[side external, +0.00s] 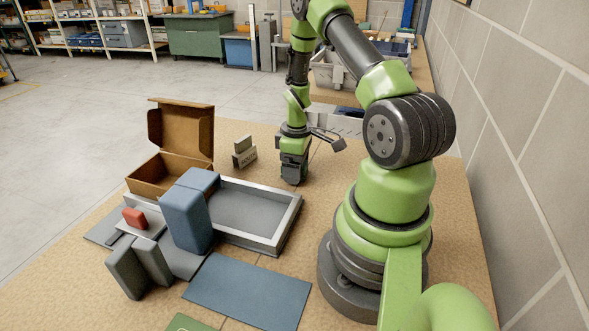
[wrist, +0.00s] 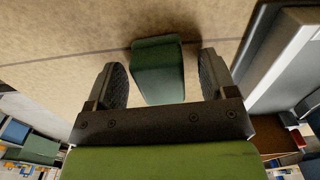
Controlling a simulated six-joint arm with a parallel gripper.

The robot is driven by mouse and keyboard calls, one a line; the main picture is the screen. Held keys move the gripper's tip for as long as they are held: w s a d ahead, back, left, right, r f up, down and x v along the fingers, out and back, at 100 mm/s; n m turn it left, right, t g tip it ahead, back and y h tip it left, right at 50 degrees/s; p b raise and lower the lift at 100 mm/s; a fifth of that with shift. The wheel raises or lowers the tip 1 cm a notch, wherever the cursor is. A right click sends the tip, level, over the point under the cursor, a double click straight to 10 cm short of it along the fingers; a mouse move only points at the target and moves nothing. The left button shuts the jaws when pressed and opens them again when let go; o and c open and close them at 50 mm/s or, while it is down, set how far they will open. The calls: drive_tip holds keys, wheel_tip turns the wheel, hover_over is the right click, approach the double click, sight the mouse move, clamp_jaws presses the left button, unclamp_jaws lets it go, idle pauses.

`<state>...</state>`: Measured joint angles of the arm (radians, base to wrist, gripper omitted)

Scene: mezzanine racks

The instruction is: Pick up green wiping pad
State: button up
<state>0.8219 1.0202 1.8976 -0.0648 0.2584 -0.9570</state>
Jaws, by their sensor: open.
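A dark green pad, which looks like the green wiping pad (wrist: 158,58), lies on the tan work surface in the wrist view. My gripper (wrist: 163,80) is open, with one finger on each side of the pad. A narrow gap shows at the left finger and a wider one at the right.
The shallow grey tray (side external: 287,222) stands left of my gripper. A flat blue mat (side external: 250,292) lies in front.

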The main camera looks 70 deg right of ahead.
drive_tip(key=c, duration=1)
drive_tip(key=shift+r, duration=0.15)
